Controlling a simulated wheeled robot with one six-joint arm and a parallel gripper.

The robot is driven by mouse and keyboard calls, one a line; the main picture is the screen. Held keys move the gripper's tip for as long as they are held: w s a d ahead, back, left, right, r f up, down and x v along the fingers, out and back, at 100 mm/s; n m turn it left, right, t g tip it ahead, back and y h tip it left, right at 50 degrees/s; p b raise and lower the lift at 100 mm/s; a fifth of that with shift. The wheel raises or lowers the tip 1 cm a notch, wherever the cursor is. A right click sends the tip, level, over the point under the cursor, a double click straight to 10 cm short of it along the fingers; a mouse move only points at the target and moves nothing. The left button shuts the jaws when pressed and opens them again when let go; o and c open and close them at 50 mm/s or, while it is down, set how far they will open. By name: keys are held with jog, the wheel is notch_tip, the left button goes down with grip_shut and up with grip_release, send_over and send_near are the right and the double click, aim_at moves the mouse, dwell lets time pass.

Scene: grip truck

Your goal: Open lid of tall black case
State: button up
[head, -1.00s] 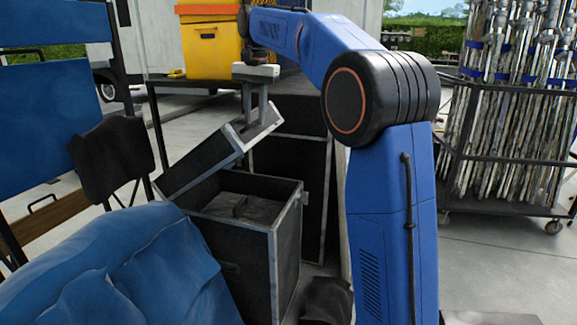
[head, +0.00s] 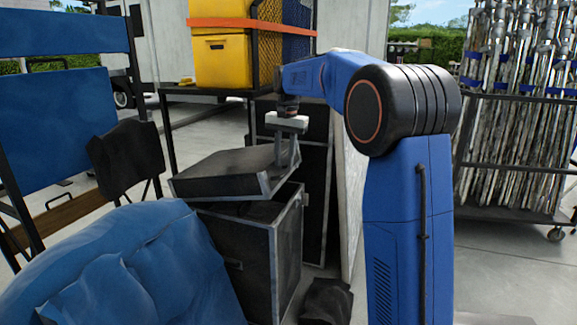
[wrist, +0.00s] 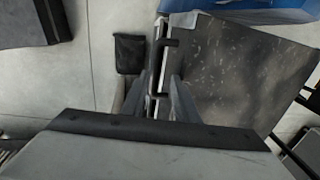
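The tall black case (head: 247,250) stands on the floor behind the blue cloth, with grey metal trim along its edges. Its lid (head: 225,165) is partly raised and tilted, with its dark top in view and a gap above the case's right side. Little of the inside shows. My gripper (head: 287,155) points down at the lid's right edge. In the wrist view, the fingers (wrist: 160,90) straddle the trimmed edge of the lid (wrist: 235,75) and appear closed on it. The exact contact is partly hidden.
A blue cloth-covered thing (head: 130,265) sits in front left of the case. Another dark case (head: 312,190) stands behind it. Yellow boxes (head: 222,60) sit on a table at the back. A rack of poles (head: 515,160) stands right.

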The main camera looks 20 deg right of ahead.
jog(key=shift+s+d+f, duration=0.15)
jog(key=shift+d+f, duration=0.05)
jog(key=shift+f, duration=0.3)
jog(key=shift+s+d+f, duration=0.15)
jog(key=shift+f, duration=0.35)
notch_tip(320, 180, up, 20)
jog(key=shift+s+d, duration=0.15)
dwell(2.4)
dwell(0.3)
jog(key=s+d+f+y, duration=0.1)
jog(key=s+d+f, duration=0.1)
jog(key=f, duration=0.5)
jog(key=s+d+f, duration=0.2)
jog(key=s+f, duration=0.1)
jog(key=f, duration=0.3)
notch_tip(320, 180, down, 18)
jog(key=w+a, duration=0.2)
jog(key=shift+w+a+r+t, duration=0.15)
jog(key=shift+w+r+t, duration=0.15)
jog(key=shift+t, duration=0.1)
